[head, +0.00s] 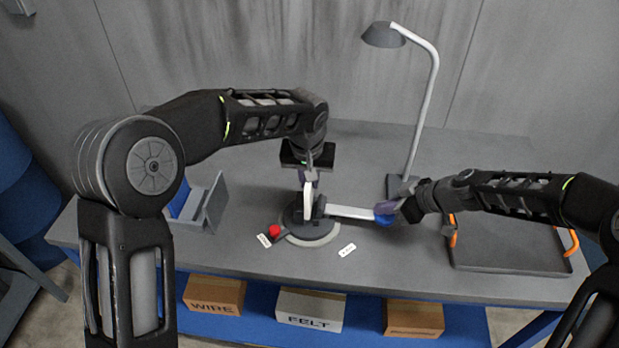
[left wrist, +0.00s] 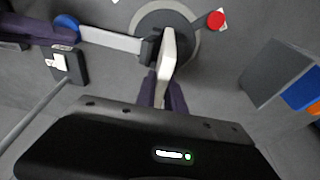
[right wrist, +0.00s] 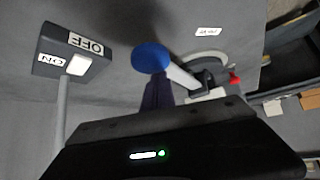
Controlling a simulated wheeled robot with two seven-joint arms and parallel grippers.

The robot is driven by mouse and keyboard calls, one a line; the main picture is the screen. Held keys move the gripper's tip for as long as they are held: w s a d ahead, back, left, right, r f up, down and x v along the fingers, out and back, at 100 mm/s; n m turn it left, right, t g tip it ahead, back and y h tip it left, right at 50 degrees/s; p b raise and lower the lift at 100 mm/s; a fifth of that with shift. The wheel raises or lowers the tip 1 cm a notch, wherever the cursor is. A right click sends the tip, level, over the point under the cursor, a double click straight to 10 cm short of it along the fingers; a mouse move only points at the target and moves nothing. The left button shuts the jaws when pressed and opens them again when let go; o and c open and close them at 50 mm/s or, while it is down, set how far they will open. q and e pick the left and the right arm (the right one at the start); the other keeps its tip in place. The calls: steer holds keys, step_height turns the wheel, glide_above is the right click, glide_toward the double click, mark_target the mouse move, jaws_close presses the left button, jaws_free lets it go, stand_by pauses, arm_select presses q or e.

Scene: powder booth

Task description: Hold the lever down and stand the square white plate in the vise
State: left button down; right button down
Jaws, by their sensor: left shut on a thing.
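The square white plate (head: 308,201) is upright and seen nearly edge-on over the vise. My left gripper (head: 309,178) is shut on its upper part, and the plate shows between the fingers in the left wrist view (left wrist: 168,54). The vise (head: 319,207) has a dark jaw block right beside the plate, on a round base. I cannot tell whether the plate's lower edge is seated. The white lever (head: 350,212) runs right from the vise to a blue knob (head: 383,219). My right gripper (right wrist: 157,98) has its fingers together at the blue knob (right wrist: 151,57), which hides the fingertips.
A red knob (head: 274,231) is at the vise base's front left. A desk lamp (head: 425,95) stands behind the right gripper, with an ON/OFF switch box (right wrist: 72,54) at its foot. A grey tray (head: 500,258) with orange handles lies right. A grey angled holder (head: 208,205) stands left.

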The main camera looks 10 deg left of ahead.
arm_select(q)
steer(key=shift+f, duration=0.15)
steer(key=shift+s+x, duration=0.15)
steer(key=shift+x, duration=0.5)
steer(key=shift+s+x, duration=0.15)
steer(key=shift+x, duration=0.45)
steer(key=shift+f, duration=0.25)
steer(key=shift+f, duration=0.6)
steer(key=shift+f, duration=0.1)
steer(key=shift+d, duration=0.15)
arm_select(e)
step_height(320, 180, up, 9)
stand_by(1.5)
stand_by(0.3)
